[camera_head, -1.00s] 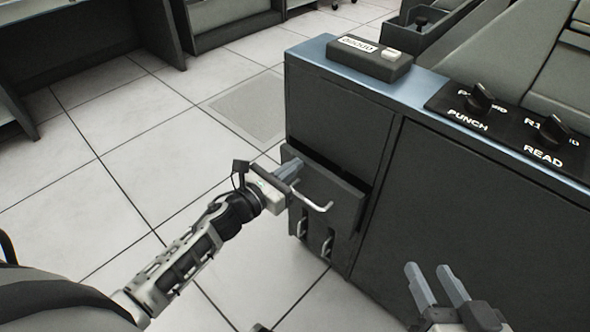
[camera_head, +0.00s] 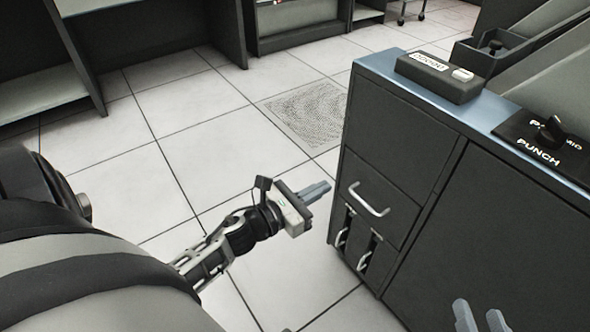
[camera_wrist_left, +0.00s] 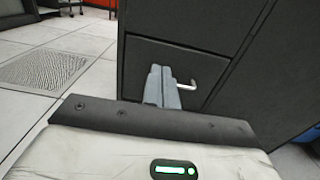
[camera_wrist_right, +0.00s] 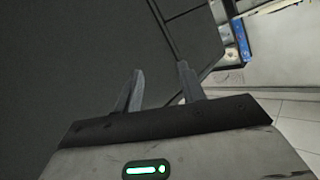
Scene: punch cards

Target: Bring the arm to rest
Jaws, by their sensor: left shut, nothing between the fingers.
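My left gripper (camera_head: 327,188) is shut and empty. It is level with the small drawer's left edge, pointing toward the cabinet. In the left wrist view its fingers (camera_wrist_left: 160,70) lie together in front of the drawer (camera_wrist_left: 140,60), left of the drawer's handle (camera_wrist_left: 190,85). The drawer (camera_head: 400,212) sits flush in the dark cabinet (camera_head: 490,215), its silver handle (camera_head: 370,200) free. My right gripper (camera_head: 480,312) is at the lower right edge of the head view, partly cut off. In the right wrist view its fingers (camera_wrist_right: 160,75) stand apart with nothing between them.
The blue-edged cabinet top carries a black box (camera_head: 440,77) and a punch knob (camera_head: 551,131). Two narrow handled panels (camera_head: 360,245) are below the drawer. Tiled floor (camera_head: 215,150) is clear to the left. Dark shelving (camera_head: 150,45) stands behind.

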